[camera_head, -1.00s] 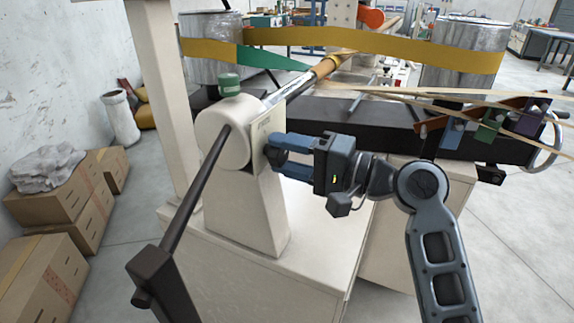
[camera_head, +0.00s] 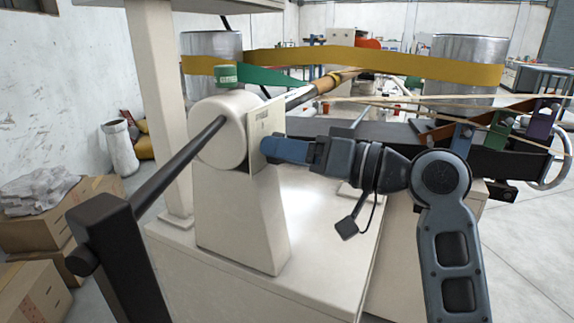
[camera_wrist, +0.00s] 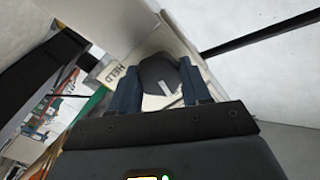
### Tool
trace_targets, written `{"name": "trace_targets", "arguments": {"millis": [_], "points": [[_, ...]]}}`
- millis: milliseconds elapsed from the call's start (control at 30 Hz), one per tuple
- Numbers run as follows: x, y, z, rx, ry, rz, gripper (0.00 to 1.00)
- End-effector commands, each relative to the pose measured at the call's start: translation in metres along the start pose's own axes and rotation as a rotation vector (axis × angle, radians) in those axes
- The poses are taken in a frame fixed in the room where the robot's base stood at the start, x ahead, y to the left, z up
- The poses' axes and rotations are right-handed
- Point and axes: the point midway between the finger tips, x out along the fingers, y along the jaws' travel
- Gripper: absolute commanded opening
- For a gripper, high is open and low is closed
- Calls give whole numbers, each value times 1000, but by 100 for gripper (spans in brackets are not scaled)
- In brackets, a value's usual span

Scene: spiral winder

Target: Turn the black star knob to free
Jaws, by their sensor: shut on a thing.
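The black star knob (camera_wrist: 158,72) sits on the side plate of the cream headstock (camera_head: 240,215). In the wrist view it lies between the two blue fingers of my gripper (camera_wrist: 160,84), which are shut on it. A short white mark shows on the knob's face. A label reading HELD (camera_wrist: 113,72) is on the plate left of the knob; no other label is readable. In the head view my gripper (camera_head: 270,149) reaches the plate from the right, and its fingers mostly hide the knob.
A long dark lever (camera_head: 180,170) sticks out at the front left of the headstock. A yellow belt (camera_head: 370,63) runs between metal drums behind. Cardboard boxes (camera_head: 75,205) stand at left. The cream base top is clear below my arm.

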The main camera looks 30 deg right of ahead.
Motion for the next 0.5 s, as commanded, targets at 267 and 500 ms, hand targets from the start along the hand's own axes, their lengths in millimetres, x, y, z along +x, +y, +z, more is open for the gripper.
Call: {"name": "trace_targets", "arguments": {"millis": [267,500], "points": [[0,2,3,-134,-4,0,17],[0,1,3,-180,-6,1,17]]}}
